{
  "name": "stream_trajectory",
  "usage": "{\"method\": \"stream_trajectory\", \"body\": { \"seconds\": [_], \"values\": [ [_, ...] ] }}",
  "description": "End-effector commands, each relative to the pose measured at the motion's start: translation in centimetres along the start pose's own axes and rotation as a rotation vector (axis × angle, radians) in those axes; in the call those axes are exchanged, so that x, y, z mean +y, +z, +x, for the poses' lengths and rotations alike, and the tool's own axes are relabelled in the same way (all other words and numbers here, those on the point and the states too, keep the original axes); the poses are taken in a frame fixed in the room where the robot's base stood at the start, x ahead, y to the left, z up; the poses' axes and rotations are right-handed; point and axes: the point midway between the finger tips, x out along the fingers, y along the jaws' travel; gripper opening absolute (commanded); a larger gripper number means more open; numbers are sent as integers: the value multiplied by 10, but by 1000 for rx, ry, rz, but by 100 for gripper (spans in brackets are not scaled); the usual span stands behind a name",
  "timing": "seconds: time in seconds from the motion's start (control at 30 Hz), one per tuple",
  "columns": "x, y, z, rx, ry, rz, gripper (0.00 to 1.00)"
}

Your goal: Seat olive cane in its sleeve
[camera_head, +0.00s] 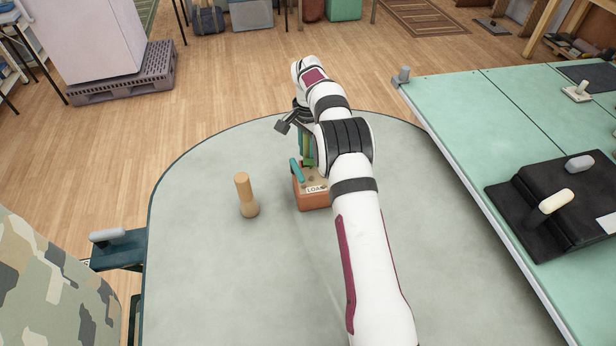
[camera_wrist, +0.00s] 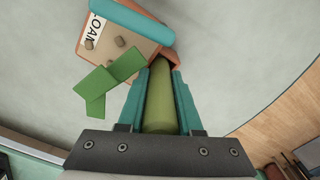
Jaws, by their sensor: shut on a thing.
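The olive cane (camera_wrist: 160,100) is a smooth cylinder held between the teal fingers of my gripper (camera_wrist: 161,80) in the wrist view. The gripper is shut on it. Its far end meets the edge of an orange box (camera_wrist: 165,57), and I cannot tell whether it is inside anything. The box, marked with a "LOA…" label, also shows in the head view (camera_head: 314,200) under my gripper (camera_head: 304,150), partly hidden by my arm.
A teal bar (camera_wrist: 132,20) and small pegs (camera_wrist: 120,41) are on the box. A bright green angled piece (camera_wrist: 108,82) is beside the cane. A wooden peg (camera_head: 246,195) stands left of the box. The round grey table (camera_head: 220,280) is otherwise mostly clear.

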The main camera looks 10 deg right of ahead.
Motion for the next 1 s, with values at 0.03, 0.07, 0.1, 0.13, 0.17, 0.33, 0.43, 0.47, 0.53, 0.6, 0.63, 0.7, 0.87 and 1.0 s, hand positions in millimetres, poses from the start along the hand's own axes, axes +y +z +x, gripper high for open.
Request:
{"method": "stream_trajectory", "body": {
  "seconds": [0.03,0.07,0.1,0.13,0.17,0.33,0.43,0.47,0.53,0.6,0.63,0.7,0.87,1.0],
  "values": [
    [0,0,0,0,0,0,0],
    [0,0,1,0,0,0,0],
    [0,0,1,0,0,0,0],
    [0,0,2,0,0,0,0],
    [0,0,2,0,0,0,0],
    [0,0,4,0,0,0,0],
    [0,0,6,0,0,0,0],
    [0,0,6,0,0,0,0],
    [0,0,7,0,0,0,0],
    [0,0,8,0,0,-1,0],
    [0,0,8,0,0,-1,0],
    [0,0,8,0,0,-1,0],
    [0,0,4,0,-1,0,0],
    [0,0,-4,1,-2,0,0]
  ]
}}
